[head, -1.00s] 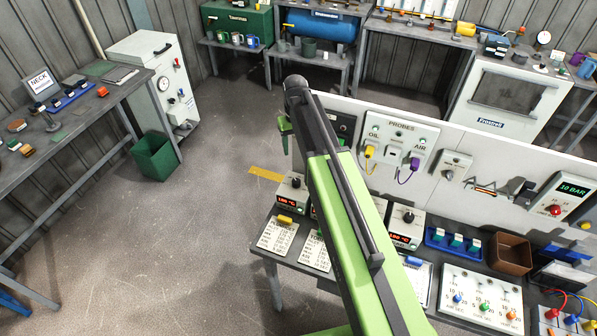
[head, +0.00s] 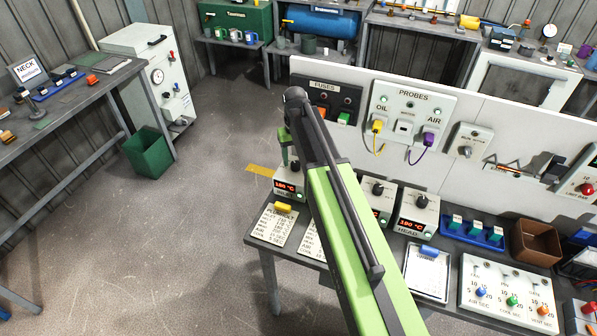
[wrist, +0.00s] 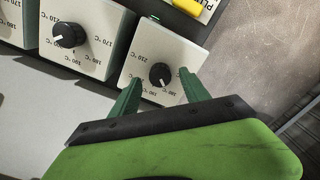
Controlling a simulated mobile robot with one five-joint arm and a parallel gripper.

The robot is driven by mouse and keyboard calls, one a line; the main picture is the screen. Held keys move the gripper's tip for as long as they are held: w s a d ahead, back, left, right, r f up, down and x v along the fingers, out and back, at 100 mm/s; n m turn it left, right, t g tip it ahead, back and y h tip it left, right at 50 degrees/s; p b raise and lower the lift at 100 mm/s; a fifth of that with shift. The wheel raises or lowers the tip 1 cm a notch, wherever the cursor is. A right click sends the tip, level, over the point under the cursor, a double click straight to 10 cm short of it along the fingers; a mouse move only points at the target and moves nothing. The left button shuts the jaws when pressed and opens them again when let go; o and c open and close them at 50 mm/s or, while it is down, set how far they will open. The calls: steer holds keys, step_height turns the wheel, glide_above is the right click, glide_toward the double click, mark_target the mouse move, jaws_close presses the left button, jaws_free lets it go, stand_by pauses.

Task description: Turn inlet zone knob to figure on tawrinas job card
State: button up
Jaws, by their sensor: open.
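Temperature boxes with black knobs stand in a row on the bench. The leftmost box (head: 290,187) shows a red 180 °C reading; the rightmost (head: 416,218) is labelled HEAD, and one between is partly behind my arm. I cannot read an inlet label. My gripper (wrist: 160,90) is open in the wrist view, its green fingers either side of the end box's black knob (wrist: 160,74), not visibly closed on it. In the head view my gripper (head: 285,147) hangs over the leftmost box. A yellow-clipped card (head: 272,228) lies before it; a blue-clipped card (head: 427,278) lies further right. Names are unreadable.
A white panel behind carries fuses (head: 333,103) and probe sockets (head: 408,112). Beside the HEAD box are a blue rack (head: 471,233) and a brown bin (head: 536,243). In the wrist view another knob box (wrist: 80,38) stands close by. Floor left of the bench is clear.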

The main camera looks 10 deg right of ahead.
steer(key=shift+f+b, duration=0.35)
steer(key=shift+f, duration=0.6)
steer(key=shift+r, duration=0.1)
steer(key=shift+c, duration=0.4)
